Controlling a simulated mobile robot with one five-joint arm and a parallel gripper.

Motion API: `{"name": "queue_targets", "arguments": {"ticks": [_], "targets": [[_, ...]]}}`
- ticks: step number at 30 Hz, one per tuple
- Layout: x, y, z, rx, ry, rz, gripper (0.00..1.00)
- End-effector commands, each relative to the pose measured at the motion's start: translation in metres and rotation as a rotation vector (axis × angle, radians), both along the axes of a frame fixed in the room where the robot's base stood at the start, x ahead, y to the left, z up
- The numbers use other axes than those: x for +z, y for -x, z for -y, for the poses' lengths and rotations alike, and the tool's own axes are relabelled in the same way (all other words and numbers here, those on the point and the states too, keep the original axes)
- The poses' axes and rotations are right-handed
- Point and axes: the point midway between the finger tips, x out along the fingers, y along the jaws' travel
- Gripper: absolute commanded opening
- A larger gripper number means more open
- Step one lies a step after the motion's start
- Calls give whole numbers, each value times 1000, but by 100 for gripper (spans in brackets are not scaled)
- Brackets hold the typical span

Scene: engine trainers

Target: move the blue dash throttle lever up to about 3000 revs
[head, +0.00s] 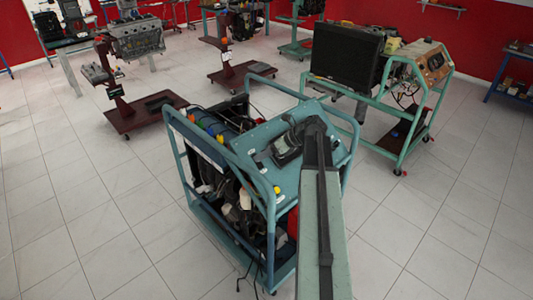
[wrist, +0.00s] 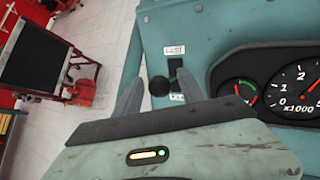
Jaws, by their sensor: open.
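The throttle lever's round black knob (wrist: 159,87) shows in the wrist view, in front of a dark slot (wrist: 175,70) in the blue dash panel (wrist: 205,22). My gripper (wrist: 159,77) is open, with one finger on each side of the knob. I cannot tell whether either finger touches it. A small white label is above the slot, and another below is partly hidden by my gripper. The rev gauge (wrist: 297,107), marked x1000, is cut off at the right edge. In the head view my arm hides the lever and gripper over the blue trainer (head: 268,128).
A smaller gauge (wrist: 238,92) sits left of the rev gauge. In the head view, a green-framed trainer with a black radiator (head: 345,55) stands behind at the right. Red engine stands (head: 145,110) are at the back left. Tiled floor is clear at the left and right.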

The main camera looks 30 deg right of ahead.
Motion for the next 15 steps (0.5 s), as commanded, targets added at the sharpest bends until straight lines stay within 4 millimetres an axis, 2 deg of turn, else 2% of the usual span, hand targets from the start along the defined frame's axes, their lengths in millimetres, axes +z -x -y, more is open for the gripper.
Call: {"name": "queue_targets", "arguments": {"ticks": [5,12,15], "targets": [[12,7,6,-1,0,0,48],[46,33,28,-2,0,1,48],[54,41,36,-2,-1,1,48]]}}
